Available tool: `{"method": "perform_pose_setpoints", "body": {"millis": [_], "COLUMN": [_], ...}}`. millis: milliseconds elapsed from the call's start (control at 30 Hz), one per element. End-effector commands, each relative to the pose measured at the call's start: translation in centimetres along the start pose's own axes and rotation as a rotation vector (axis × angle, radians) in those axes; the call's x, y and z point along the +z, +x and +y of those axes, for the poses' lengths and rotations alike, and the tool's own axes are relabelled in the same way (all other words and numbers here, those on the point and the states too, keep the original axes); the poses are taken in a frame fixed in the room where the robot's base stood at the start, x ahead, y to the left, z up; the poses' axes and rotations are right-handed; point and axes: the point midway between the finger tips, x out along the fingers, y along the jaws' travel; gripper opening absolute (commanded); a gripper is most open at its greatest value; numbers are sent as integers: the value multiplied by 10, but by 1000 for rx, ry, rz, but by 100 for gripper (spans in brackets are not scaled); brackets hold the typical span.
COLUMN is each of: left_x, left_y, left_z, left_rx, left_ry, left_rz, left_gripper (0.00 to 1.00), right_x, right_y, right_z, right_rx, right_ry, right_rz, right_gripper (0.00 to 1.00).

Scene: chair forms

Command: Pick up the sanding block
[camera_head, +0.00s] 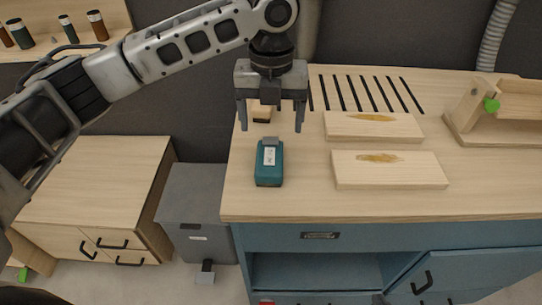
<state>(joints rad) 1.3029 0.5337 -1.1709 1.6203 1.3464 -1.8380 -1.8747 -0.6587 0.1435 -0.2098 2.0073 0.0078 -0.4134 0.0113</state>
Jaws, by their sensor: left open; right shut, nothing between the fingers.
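A small tan block with a dark front (262,113), which looks like the sanding block, sits on the workbench top (290,205) near its left edge. My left gripper (271,126) comes in from the left and points down over this part of the bench. It is open, with one finger on each side of the block in the picture. The gripper body hides part of the block's back. I cannot tell how far above the bench the fingertips are. I see nothing held. My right gripper is not in view.
A teal boxy tool (269,174) with a white label stands just in front of the gripper. Two pale boards with brown stains (373,126) (388,170) lie to the right. Slots (365,93) run behind them. A wooden fixture (485,115) stands at far right. The front strip is clear.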

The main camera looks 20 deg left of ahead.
Motion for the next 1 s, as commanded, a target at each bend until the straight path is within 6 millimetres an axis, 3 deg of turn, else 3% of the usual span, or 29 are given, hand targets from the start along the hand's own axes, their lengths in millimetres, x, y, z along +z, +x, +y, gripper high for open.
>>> {"method": "perform_pose_setpoints", "body": {"millis": [200,467,800,1000], "left_x": [0,1,6,6], "left_y": [42,61,105,108], "left_z": [0,1,4,4], "left_rx": [0,0,0,-1], "left_ry": [0,-1,0,1], "left_rz": [2,1,-1,-1], "left_gripper": [78,78,78,78], "right_x": [2,0,-6,-3], "right_y": [-2,-2,-2,-1], "right_z": [0,0,2,3], "right_rx": [0,1,6,7], "right_ry": [1,0,-4,-2], "right_rz": [-8,-5,4,-1], "right_gripper": [0,0,0,0]}}
